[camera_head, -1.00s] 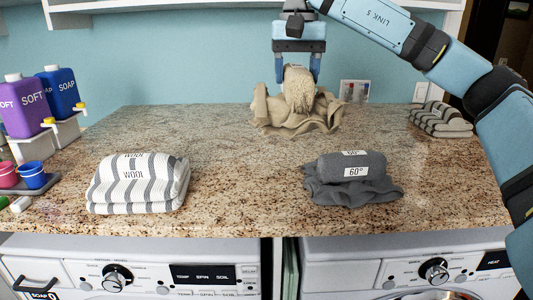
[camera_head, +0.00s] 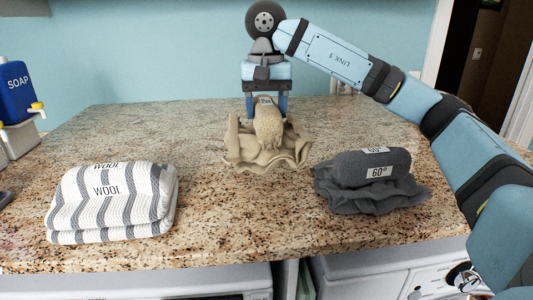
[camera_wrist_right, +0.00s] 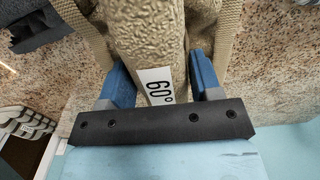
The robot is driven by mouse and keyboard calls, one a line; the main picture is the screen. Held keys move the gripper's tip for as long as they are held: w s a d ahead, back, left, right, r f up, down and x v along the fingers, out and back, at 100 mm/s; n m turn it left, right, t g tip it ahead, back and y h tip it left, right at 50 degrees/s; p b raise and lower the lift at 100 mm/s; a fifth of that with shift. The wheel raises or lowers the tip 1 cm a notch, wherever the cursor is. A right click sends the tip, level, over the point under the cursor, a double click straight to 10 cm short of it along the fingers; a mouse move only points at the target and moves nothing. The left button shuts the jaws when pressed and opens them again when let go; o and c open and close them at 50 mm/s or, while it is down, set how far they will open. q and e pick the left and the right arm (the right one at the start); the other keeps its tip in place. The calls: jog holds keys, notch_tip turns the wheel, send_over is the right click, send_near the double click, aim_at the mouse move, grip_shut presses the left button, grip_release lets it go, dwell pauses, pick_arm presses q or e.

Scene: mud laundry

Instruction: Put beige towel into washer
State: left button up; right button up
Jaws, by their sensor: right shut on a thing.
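The beige towel (camera_head: 262,152) is a rumpled bundle over the counter, left of and behind the dark grey towel. My right gripper (camera_head: 267,112) comes down from above and is shut on its upper roll. In the right wrist view the beige towel (camera_wrist_right: 140,30) bulges between the two blue fingers of the gripper (camera_wrist_right: 158,78), with a white "60°" label showing. I cannot tell whether its lower folds touch the counter. Two white machines stand under the counter, left (camera_head: 150,285) and right (camera_head: 350,272). Their doors are out of view or cut off. My left gripper is not in view.
A striped wool towel (camera_head: 112,205) lies front left on the granite counter (camera_head: 225,235). A dark grey towel (camera_head: 370,180) lies front right. A blue soap bottle (camera_head: 18,92) stands at the left edge. Bare counter lies between the two front towels.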

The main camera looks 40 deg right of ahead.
notch_tip(320, 180, down, 8)
jog(key=shift+f, duration=0.1)
dwell(0.4)
jog(key=shift+f, duration=0.2)
jog(key=o, duration=1.4)
jog(key=shift+r, duration=0.15)
